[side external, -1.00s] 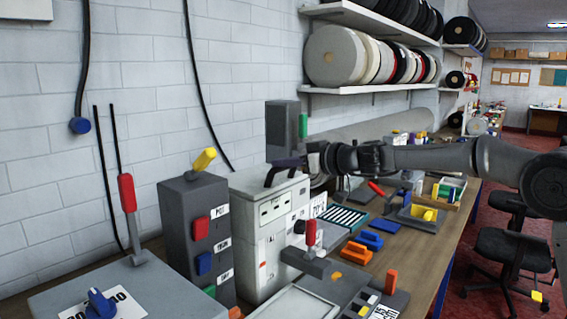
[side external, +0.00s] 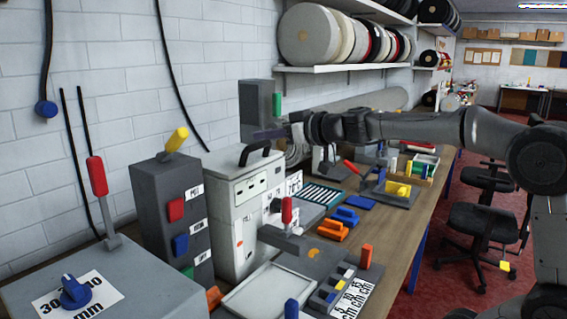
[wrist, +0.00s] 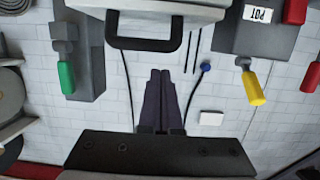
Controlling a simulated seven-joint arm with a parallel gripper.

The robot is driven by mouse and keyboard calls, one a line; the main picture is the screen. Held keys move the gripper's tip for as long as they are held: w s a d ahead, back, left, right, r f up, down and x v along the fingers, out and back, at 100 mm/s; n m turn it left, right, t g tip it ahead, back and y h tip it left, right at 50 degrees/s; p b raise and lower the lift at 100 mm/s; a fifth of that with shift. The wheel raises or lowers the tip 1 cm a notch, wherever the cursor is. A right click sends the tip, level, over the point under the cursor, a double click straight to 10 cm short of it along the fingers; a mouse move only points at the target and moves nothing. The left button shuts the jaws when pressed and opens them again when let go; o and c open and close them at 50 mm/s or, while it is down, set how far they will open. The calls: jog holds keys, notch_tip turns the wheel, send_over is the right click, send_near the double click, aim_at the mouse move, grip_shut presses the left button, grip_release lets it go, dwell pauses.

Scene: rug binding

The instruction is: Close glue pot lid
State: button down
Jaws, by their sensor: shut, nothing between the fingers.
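The glue pot seems to be the pale grey box (side external: 232,222) on the bench, though I see no label naming it so. Its lid (side external: 226,162) lies flat on top, with a black handle (side external: 256,150). The lid's edge (wrist: 145,8) and the handle (wrist: 155,45) also show at the top of the wrist view. My gripper (side external: 257,133) is shut and empty, level with or just above the handle. In the wrist view my fingertips (wrist: 160,72) appear apart from the handle. I cannot tell whether the lid is fully seated.
A dark switch box (side external: 172,225) with a yellow lever (side external: 177,139) stands left of the pot. A grey post (side external: 255,105) with a green handle (side external: 277,104) is close behind my gripper. A red-handled lever (side external: 287,211) stands in front.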

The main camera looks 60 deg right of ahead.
jog(key=s+f, duration=0.5)
jog(key=shift+f, duration=0.3)
jog(key=s+a+n+g+y, duration=0.3)
jog(key=s+a+n+y, duration=0.45)
jog(key=a, duration=0.75)
jog(key=s+d+f+m+g+h, duration=0.2)
jog(key=s+f+m+g+h, duration=0.1)
jog(key=s+f, duration=0.3)
jog(key=s+d+f+m+g+h, duration=0.3)
jog(key=s+f, duration=0.4)
jog(key=s, duration=0.4)
jog(key=shift+d+m+g+h, duration=0.35)
jog(key=shift+m+g+h, duration=0.05)
jog(key=shift+m+h, duration=0.25)
